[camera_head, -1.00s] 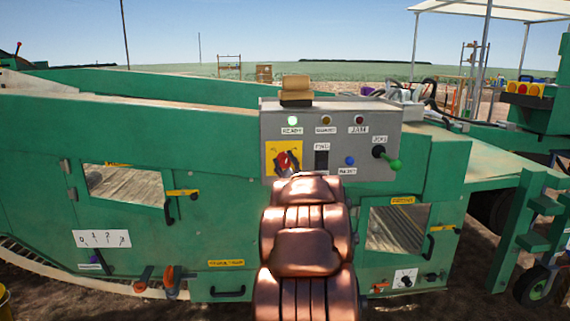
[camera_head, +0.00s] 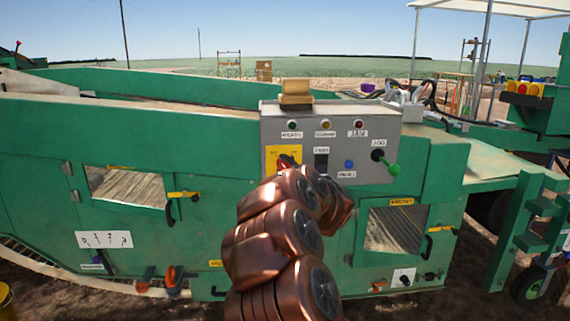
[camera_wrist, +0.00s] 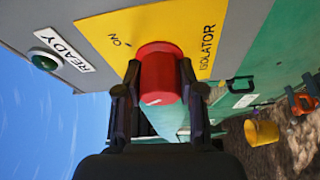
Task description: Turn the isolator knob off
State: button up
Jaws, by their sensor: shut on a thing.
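The red isolator knob (camera_wrist: 161,72) sits on a yellow plate (camera_wrist: 205,25) marked ON and ISOLATOR. My gripper (camera_wrist: 160,92) is shut on the knob, with one dark finger on each side of it. A small white mark shows on the knob's lower face in the wrist view, turned away from the ON label. In the head view the knob (camera_head: 286,162) shows only partly above my copper arm, which hides my gripper. The READY lamp (camera_head: 292,125) is dark green and looks unlit; it also shows in the wrist view (camera_wrist: 45,61).
A yellow bucket (camera_wrist: 262,133) stands on the ground.

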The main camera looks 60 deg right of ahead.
jog(key=shift+n, duration=0.7)
jog(key=shift+f+n+g+p, duration=0.1)
jog(key=shift+n+g+p, duration=0.2)
jog(key=o, duration=1.1)
jog(key=shift+o, duration=0.2)
jog(key=shift+s, duration=0.1)
jog(key=v, duration=1.1)
jog(key=shift+s+a, duration=0.2)
jog(key=shift+s, duration=0.15)
